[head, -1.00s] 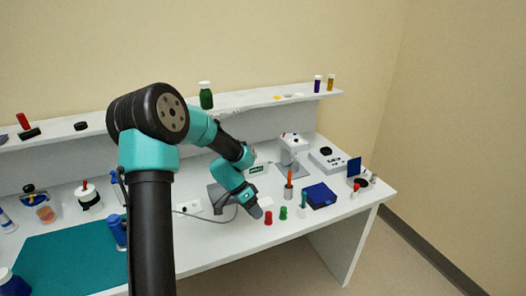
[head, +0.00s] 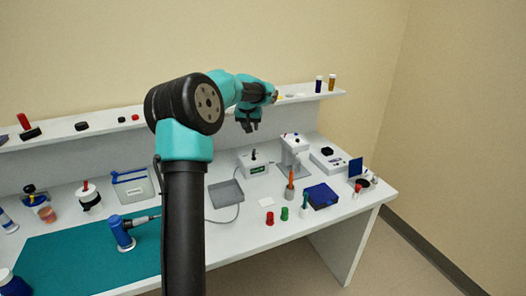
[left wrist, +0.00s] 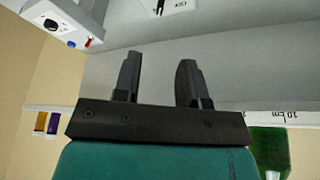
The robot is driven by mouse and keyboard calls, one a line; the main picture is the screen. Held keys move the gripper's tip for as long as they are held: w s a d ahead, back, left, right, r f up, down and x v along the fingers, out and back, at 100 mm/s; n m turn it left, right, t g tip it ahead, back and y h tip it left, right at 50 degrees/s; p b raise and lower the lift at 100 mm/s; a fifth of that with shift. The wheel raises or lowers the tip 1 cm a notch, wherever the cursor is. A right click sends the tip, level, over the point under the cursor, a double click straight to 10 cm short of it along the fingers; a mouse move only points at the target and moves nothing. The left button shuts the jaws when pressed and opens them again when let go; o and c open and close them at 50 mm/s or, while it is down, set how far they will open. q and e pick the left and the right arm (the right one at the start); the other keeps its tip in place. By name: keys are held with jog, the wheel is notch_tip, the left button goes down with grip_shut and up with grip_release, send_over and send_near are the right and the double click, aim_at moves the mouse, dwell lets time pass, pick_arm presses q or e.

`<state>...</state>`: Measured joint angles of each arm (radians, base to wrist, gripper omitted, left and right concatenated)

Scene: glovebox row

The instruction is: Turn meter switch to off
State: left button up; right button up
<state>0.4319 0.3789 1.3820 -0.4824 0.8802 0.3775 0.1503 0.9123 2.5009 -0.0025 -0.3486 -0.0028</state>
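A small white box (head: 256,170) with a green label and a black upright switch or knob (head: 253,155) on top stands on the bench; it looks like the meter. Its switch setting is too small to read. My left gripper (head: 249,126) is above and behind this box, near the shelf edge, apart from it. In the left wrist view its two fingers (left wrist: 157,85) are spread with nothing between them. A white part with a black piece (left wrist: 160,6) at the top edge there may be the meter, mostly cut off. My right gripper is not in view.
A white device (head: 293,148) with red and blue buttons stands right of the box. In front are a holder with an orange tool (head: 290,185) and a blue box (head: 322,195). The shelf (head: 70,132) runs behind.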

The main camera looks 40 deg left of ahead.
aim_at(254, 151)
pick_arm(q)
jog(key=shift+a, duration=0.1)
dwell(0.3)
jog(key=x, duration=1.7)
jog(key=shift+a+f, duration=0.1)
jog(key=shift+c, duration=0.2)
grip_shut()
